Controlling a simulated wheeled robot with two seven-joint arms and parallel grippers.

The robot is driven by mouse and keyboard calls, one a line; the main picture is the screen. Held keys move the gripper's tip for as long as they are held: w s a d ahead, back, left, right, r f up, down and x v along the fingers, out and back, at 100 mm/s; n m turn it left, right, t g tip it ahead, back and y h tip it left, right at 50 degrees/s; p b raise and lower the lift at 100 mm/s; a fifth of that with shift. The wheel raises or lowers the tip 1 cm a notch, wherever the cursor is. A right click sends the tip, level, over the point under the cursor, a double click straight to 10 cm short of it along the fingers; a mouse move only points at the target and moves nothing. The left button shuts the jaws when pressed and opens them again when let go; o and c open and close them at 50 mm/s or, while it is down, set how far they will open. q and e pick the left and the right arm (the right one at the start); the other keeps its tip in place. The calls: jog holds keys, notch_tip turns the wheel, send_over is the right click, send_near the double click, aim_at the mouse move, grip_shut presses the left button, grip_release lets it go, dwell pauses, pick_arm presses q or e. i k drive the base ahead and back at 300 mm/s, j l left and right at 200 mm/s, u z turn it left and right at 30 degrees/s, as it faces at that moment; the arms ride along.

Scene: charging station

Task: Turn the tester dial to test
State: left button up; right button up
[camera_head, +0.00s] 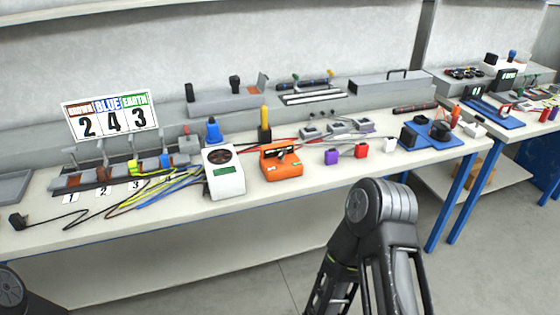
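An orange tester (283,171) stands on the white bench, right of a white box with a dark round face (223,172). A small dark dial (281,157) shows on the tester's upper face. The dial is too small to tell which mark it points to. Part of my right arm rises from the bottom edge in front of the bench, right of the tester and well apart from it. A bit of my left arm shows at the lower left corner. Neither gripper is in view.
A blue tray (440,137) lies farther right. The bench's front strip is mostly clear.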

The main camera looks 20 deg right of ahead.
aim_at(281, 156)
jog(key=i+l, duration=0.1)
jog(key=l, duration=0.35)
jog(key=i+l, duration=0.15)
jog(key=l, duration=0.25)
jog(key=i+l, duration=0.1)
jog(key=l, duration=0.35)
jog(key=i+l, duration=0.15)
jog(key=l, duration=0.25)
jog(key=i+l, duration=0.1)
jog(key=l, duration=0.35)
jog(key=i+l, duration=0.15)
jog(key=l, duration=0.3)
